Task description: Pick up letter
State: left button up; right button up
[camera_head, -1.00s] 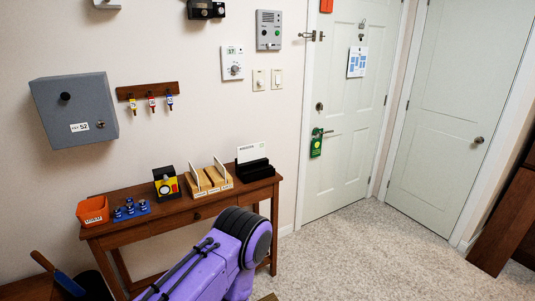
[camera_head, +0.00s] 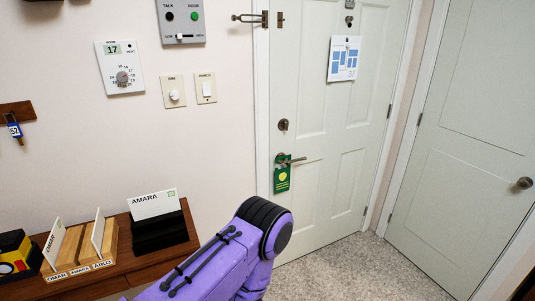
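A white letter (camera_head: 154,204) marked AMARA stands upright in a black holder (camera_head: 160,233) at the right end of the wooden console table. Other white cards stand in a wooden sorter (camera_head: 75,266) to its left, with names OMAR, AMARA and AIKO on the slots. One of my purple arms reaches in from the bottom, just right of the table. Its gripper is not visible, and my other gripper is also out of view.
The wooden table (camera_head: 138,270) stands against the wall. A yellow and black box (camera_head: 17,257) sits at its left. A closed door (camera_head: 325,100) with a green hanger (camera_head: 282,176) is behind my arm. Carpet (camera_head: 365,270) is clear at right.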

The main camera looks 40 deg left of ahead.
aim_at(145, 206)
jog(key=i, duration=2.05)
jog(key=u, duration=4)
